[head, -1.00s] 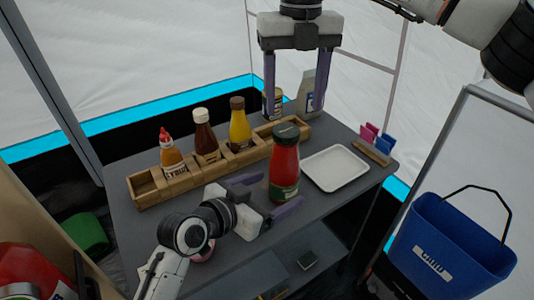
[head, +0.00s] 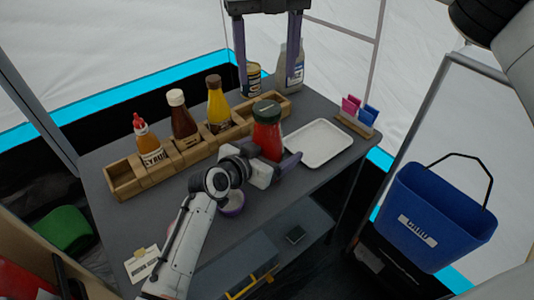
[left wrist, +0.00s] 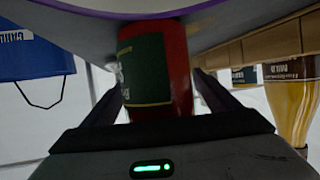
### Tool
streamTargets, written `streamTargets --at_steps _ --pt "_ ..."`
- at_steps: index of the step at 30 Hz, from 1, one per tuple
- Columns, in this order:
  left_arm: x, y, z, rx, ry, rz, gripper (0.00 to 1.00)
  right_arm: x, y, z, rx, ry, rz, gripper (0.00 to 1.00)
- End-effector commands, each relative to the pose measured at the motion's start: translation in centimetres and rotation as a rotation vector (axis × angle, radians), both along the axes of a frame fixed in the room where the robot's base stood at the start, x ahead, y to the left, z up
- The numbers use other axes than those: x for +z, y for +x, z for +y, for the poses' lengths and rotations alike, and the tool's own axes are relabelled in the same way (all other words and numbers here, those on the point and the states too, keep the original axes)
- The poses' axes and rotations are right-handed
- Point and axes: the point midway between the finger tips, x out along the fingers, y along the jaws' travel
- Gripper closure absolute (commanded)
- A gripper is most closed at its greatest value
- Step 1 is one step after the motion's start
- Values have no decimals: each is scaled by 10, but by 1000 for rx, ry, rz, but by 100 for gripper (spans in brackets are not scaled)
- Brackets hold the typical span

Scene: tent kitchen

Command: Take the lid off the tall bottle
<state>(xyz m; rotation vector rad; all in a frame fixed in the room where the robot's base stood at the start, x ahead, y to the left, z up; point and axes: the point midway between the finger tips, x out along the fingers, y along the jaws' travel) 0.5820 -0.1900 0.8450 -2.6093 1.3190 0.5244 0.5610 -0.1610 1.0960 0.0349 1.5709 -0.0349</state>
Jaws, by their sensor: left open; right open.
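The tall red bottle (head: 267,138) with a dark green lid (head: 266,106) stands upright on the grey table. My left gripper (head: 266,158) is open around the bottle's lower body, with one finger showing on its right side. In the left wrist view the red bottle (left wrist: 160,75), with its dark green label, is between the two open fingers; contact cannot be told. My right gripper (head: 268,88) is open and empty, pointing down above the far end of the table, away from the lid.
A wooden rack (head: 128,178) left of the bottle holds a syrup bottle (head: 147,143), a brown bottle (head: 183,118) and a mustard bottle (head: 218,105). A white tray (head: 319,142) lies right of it. A can (head: 253,78) and carton (head: 290,65) stand behind. A blue bucket (head: 437,218) is at right.

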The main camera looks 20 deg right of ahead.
Motion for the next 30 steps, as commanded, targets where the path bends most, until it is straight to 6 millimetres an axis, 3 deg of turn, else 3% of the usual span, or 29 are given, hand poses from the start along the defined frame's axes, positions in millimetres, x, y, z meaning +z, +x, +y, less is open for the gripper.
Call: streamTargets --at_steps 8,22,26,30 --pt "0 1 -1 0 -1 -1 18 0 0 0 0 0 0 39" --pt "0 1 0 1 0 0 97 0 0 0 -10 0 0 39" --pt "0 0 0 1 0 0 100 0 0 0 -97 0 1 39" --pt "0 0 0 1 0 0 100 -1 0 1 -325 0 2 39"
